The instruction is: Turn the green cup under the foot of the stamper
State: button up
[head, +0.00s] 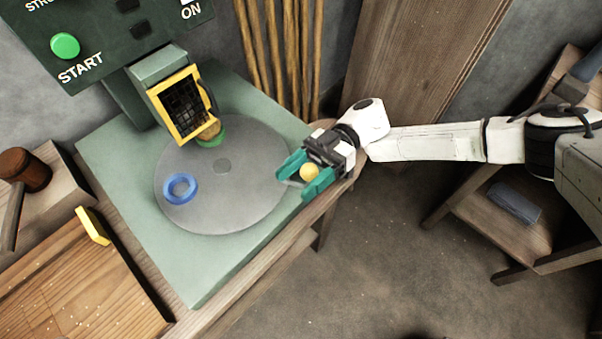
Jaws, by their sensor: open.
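The green cup (211,144) stands at the far side of the round grey turntable (235,195), by the lower corner of the stamper's yellow-framed mesh guard (181,104). A tan-brown thing shows at its top. The guard partly covers the cup, and the stamper's foot is not clearly visible behind the mesh. A blue ring-shaped cup (181,188) sits at the turntable's left. My gripper (292,187) is open at the turntable's right edge. A yellow ball-like knob (309,172) shows between its teal fingers; I cannot tell whether they touch it.
A dark green panel (115,35) with a green START button (65,45) stands behind. A mallet (24,172) and a wooden board (75,275) with a yellow block (93,226) lie left. Poles (282,55) lean behind; a wooden shelf (510,220) stands right.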

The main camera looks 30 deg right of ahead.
jog(key=b+v, duration=0.1)
jog(key=v, duration=0.9)
jog(key=shift+w+d+b, duration=0.15)
jog(key=shift+d+b, duration=0.2)
